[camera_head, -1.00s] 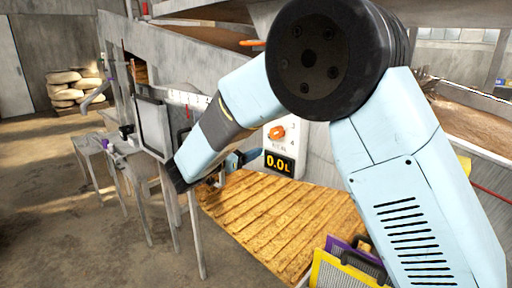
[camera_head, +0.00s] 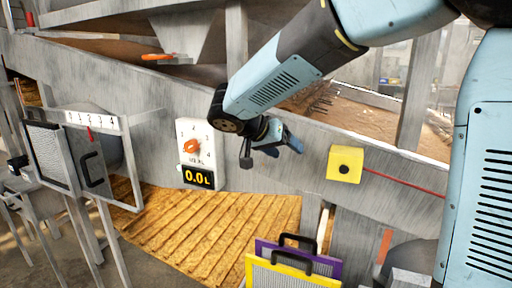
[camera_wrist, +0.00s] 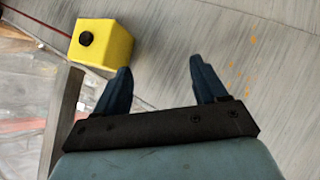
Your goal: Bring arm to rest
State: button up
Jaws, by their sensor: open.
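My gripper (camera_head: 285,143) is in front of the grey wooden wall in the head view, between the dial panel and the yellow box. In the wrist view my gripper (camera_wrist: 160,82) shows two blue fingers spread apart with nothing between them. The light blue arm reaches in from the upper right of the head view and is bent at the elbow. Behind the fingers in the wrist view is grey wood with a few orange specks. The fingertips appear apart from the yellow box (camera_wrist: 102,44), which lies to their upper left there.
The yellow box (camera_head: 345,164) is fixed on the wall. A white dial panel (camera_head: 200,150) reads 0.0 L. Yellow and purple framed screens (camera_head: 262,272) stand below. A slatted wooden board (camera_head: 215,225) lies beneath the panel. A numbered frame (camera_head: 95,119) stands at the left.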

jog(key=s+d+n+g+y, duration=0.2)
jog(key=s+d+g+y, duration=0.1)
jog(key=s+d, duration=0.8)
jog(key=s+d+f+n+t+y, duration=0.1)
jog(key=s+d+y, duration=0.4)
jog(key=s, duration=0.6)
jog(key=shift+s+n+t, duration=0.3)
jog(key=shift+n+t, duration=0.4)
jog(key=shift+n, duration=0.2)
jog(key=shift+d, duration=0.1)
jog(key=shift+c, duration=0.2)
